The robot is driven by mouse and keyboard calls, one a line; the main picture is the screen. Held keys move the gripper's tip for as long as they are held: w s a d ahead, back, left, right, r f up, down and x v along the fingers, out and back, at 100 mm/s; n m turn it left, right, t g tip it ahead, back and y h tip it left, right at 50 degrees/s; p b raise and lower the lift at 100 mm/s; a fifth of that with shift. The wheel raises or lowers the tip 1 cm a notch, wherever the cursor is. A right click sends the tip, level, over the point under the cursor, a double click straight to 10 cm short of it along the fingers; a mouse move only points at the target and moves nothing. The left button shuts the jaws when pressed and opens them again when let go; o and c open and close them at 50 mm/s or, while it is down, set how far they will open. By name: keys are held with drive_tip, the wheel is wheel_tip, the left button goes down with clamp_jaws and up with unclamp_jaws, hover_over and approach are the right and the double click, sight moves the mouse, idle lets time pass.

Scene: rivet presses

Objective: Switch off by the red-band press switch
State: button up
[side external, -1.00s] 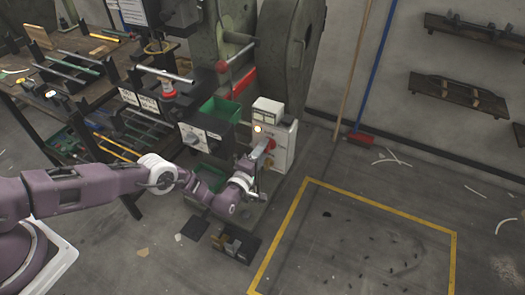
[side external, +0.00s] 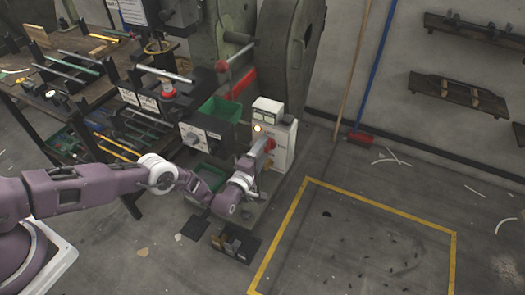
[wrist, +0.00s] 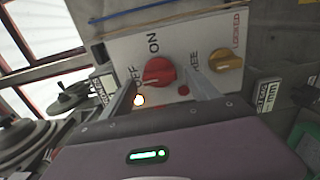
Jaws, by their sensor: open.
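A red rotary switch (wrist: 158,72) sits on a light control panel (wrist: 120,48), with "ON" and a partly hidden "OFF" lettered beside it. Which label it points to is hard to tell. My gripper (wrist: 160,84) is open, its fingers on either side of the red switch; contact is not clear. In the side view my gripper (side external: 258,154) is at the front of the white control box (side external: 284,150), partly hiding it. A lamp (wrist: 138,100) glows beside the switch and also shows in the side view (side external: 257,128). A red band (side external: 241,84) marks the green press behind.
A yellow knob (wrist: 226,61) labelled "LOCKED" sits on the same panel, right of my fingers. Floor inside the yellow outline (side external: 380,215) is mostly clear.

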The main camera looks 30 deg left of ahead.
drive_tip(key=s, duration=0.7)
idle(0.3)
